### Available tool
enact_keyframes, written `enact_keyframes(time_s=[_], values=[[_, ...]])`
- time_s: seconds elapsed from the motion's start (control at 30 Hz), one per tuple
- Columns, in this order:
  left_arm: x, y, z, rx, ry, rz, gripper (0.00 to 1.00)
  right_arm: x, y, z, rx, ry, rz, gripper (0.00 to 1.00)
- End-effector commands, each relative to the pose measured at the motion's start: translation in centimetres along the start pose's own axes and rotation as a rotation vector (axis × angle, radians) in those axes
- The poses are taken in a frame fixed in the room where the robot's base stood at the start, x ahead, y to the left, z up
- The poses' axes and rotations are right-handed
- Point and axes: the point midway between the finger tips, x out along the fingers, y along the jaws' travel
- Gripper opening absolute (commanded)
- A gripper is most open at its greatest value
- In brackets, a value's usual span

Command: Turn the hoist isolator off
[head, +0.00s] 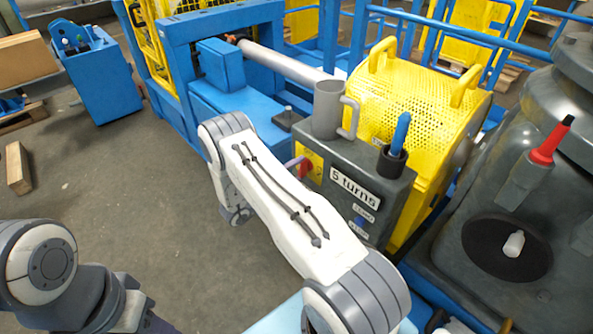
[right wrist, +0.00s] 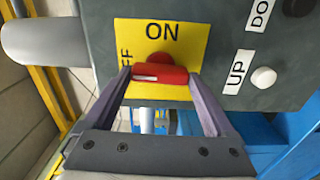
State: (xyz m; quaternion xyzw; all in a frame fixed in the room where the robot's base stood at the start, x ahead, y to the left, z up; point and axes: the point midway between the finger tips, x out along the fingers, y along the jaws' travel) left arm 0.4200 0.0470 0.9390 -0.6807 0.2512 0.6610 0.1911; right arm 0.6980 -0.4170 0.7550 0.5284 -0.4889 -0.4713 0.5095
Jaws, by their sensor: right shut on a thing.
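The hoist isolator is a red rotary handle (right wrist: 160,74) on a yellow plate (right wrist: 185,45) on a dark grey box. In the right wrist view, ON stands above the handle and OFF, partly hidden, at its left. The handle lies crosswise there, its white mark toward the OFF side. My right gripper (right wrist: 159,80) is shut on the handle, a finger at each end. In the head view the red handle (head: 306,165) shows beyond my right arm, with my finger (head: 293,162) beside it. My left arm is at the lower left; its gripper is not visible.
A grey mug (head: 328,108) and a blue-handled tool (head: 400,132) in a black holder stand on the box. White UP button (right wrist: 263,78) and a dark DOWN button are near the plate. A perforated yellow guard (head: 420,98) stands behind. Open floor lies left.

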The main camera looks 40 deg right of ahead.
Motion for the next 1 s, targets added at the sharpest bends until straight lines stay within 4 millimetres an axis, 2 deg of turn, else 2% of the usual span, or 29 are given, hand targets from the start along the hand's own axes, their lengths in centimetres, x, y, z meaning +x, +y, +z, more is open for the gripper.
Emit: enact_keyframes(time_s=[0.63, 0.67, 0.7, 1.0], values=[[-0.09, 0.01, 0.00, 0.000, 0.000, 0.000, 0.50, -0.13, -0.08, -0.15, -0.054, 0.006, -0.002, 0.34], [-0.09, 0.01, 0.00, 0.000, 0.000, 0.000, 0.50, -0.13, -0.08, -0.15, -0.054, 0.006, -0.002, 0.94], [-0.09, 0.01, -0.01, 0.000, 0.000, 0.000, 0.50, -0.13, -0.08, -0.14, -0.054, 0.006, -0.002, 1.00], [-0.03, 0.00, 0.00, 0.000, 0.000, 0.000, 0.50, -0.38, -0.07, -0.05, -0.053, 0.003, -0.001, 1.00]])
